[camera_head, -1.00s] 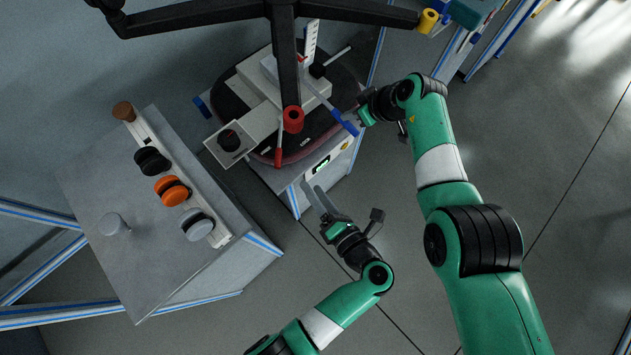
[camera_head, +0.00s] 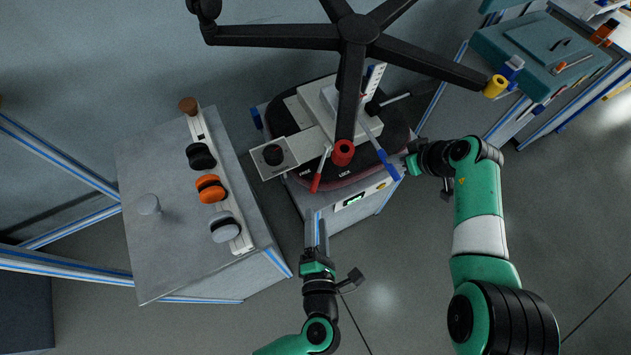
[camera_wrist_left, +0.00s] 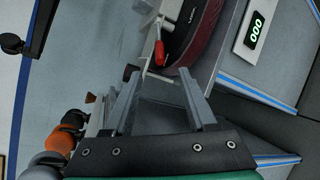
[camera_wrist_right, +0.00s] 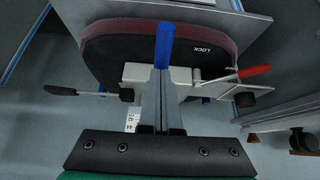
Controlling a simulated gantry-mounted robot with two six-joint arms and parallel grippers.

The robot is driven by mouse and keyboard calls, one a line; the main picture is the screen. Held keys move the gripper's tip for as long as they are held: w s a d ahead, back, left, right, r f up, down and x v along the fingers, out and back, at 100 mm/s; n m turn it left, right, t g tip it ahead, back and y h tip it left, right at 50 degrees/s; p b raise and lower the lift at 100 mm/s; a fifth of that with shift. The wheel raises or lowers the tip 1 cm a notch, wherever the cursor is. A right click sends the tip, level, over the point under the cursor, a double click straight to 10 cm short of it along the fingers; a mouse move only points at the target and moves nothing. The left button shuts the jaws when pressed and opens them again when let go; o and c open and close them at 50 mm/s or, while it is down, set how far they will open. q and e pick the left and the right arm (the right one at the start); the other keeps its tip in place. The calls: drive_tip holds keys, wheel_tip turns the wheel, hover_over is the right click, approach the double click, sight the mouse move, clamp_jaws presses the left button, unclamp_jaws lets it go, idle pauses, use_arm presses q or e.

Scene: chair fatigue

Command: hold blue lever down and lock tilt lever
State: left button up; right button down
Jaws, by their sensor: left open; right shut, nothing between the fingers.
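The blue lever (camera_head: 388,165) sticks out at the right of the upturned chair's mechanism (camera_head: 300,150). My right gripper (camera_head: 408,166) is shut and empty beside its tip. In the right wrist view the blue lever (camera_wrist_right: 165,45) appears just past the shut fingertips (camera_wrist_right: 160,72); whether they touch is unclear. The red-tipped tilt lever (camera_head: 318,178) lies between the FREE and LOCK labels, nearer FREE. My left gripper (camera_head: 316,214) is open and empty, below the red lever and apart from it. The left wrist view shows the red grip (camera_wrist_left: 160,52) beyond the open fingers (camera_wrist_left: 153,88).
The chair's black star base (camera_head: 360,35) overhangs the mechanism, with a red end cap (camera_head: 343,152) close to both levers. A grey table (camera_head: 165,240) on the left holds several casters. A display (camera_head: 352,200) sits on the stand's front. Open floor lies in front.

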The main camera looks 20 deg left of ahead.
sight(315, 185)
use_arm(q)
drive_tip(key=x, duration=1.2)
drive_tip(key=shift+d, duration=0.1)
clamp_jaws()
drive_tip(key=shift+f, duration=0.1)
idle(0.9)
